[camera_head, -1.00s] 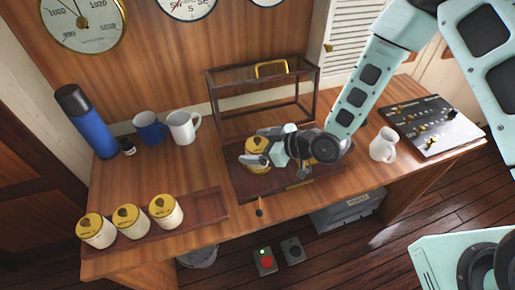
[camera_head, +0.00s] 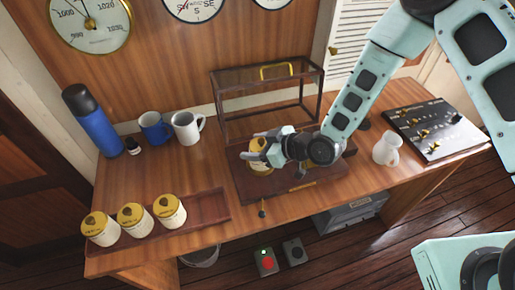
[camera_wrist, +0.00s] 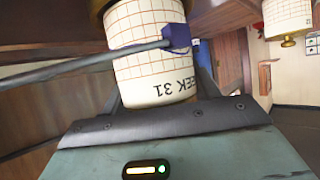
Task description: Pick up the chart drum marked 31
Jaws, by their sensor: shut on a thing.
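The chart drum marked 31 (camera_wrist: 150,75) fills the middle of the wrist view, a cream cylinder with a grid and "WEEK 31" upside down in the picture. A gold cap shows at its end. In the head view its yellow top (camera_head: 262,143) shows on the dark wooden base (camera_head: 247,190). My gripper (camera_head: 257,147) is shut on this drum, with a finger on each side; in the wrist view the dark fingers (camera_wrist: 157,88) flank it. I cannot tell whether the drum is clear of the base.
A grey rod with a blue block (camera_wrist: 178,38) crosses before the drum. Another gridded drum (camera_wrist: 285,15) is close by. A glass-sided case (camera_head: 222,100) stands behind. Several yellow-lidded drums include one (camera_head: 168,213) on the front-left tray. A white jug (camera_head: 387,150) stands right.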

